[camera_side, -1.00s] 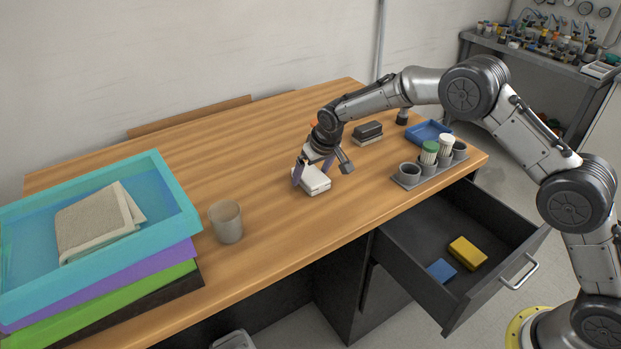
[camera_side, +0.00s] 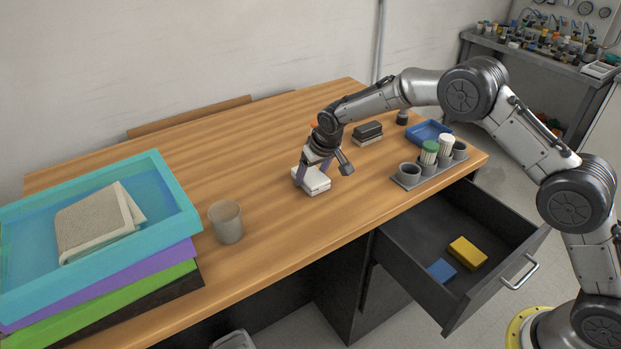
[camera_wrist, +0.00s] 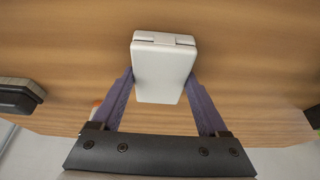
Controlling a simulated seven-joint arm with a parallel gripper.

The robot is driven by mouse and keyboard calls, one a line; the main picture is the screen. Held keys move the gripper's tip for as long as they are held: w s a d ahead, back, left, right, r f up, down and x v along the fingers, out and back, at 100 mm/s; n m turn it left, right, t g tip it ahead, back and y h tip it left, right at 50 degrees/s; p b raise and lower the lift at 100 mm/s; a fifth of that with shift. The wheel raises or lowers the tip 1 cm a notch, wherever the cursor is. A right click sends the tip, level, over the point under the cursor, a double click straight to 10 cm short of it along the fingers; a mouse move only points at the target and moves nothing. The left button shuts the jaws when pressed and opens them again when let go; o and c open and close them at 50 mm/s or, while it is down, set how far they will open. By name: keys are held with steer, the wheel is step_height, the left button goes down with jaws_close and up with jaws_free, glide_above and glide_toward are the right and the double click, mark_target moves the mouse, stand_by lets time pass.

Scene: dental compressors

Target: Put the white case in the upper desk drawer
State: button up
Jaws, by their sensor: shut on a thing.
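The white case (camera_side: 313,181) lies on the wooden desk near its middle. My gripper (camera_side: 315,172) is above it, pointing down, with its fingers at the case's sides. In the wrist view the white case (camera_wrist: 163,70) sits between the two purple fingers of my gripper (camera_wrist: 163,88), which touch its left and right sides. The case appears to be still at desk level. The upper desk drawer (camera_side: 405,262) is pulled open below the desk's right front edge. It holds a yellow block (camera_side: 467,253) and a blue block (camera_side: 441,271).
A holder with cups (camera_side: 408,184) stands at the desk's right edge above the drawer. A blue tray (camera_side: 428,132) and a dark stapler-like object (camera_side: 367,134) are behind.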

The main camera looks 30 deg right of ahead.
mark_target(308, 171)
steer(key=c, duration=0.3)
steer(key=shift+r, duration=0.65)
step_height(308, 171, up, 2)
steer(key=shift+r, duration=0.25)
steer(key=s+d+r, duration=0.2)
steer(key=s+r, duration=0.8)
steer(key=s, duration=0.3)
steer(key=s+d+f, duration=0.2)
steer(key=f, duration=0.1)
steer(key=s+d+f, duration=0.1)
steer(key=d+f, duration=0.1)
steer(key=f, duration=0.1)
steer(key=s+d+f, duration=0.2)
steer(key=d+f, duration=0.1)
steer(key=f, duration=0.1)
steer(key=shift+s+f, duration=0.1)
steer(key=shift+s, duration=0.2)
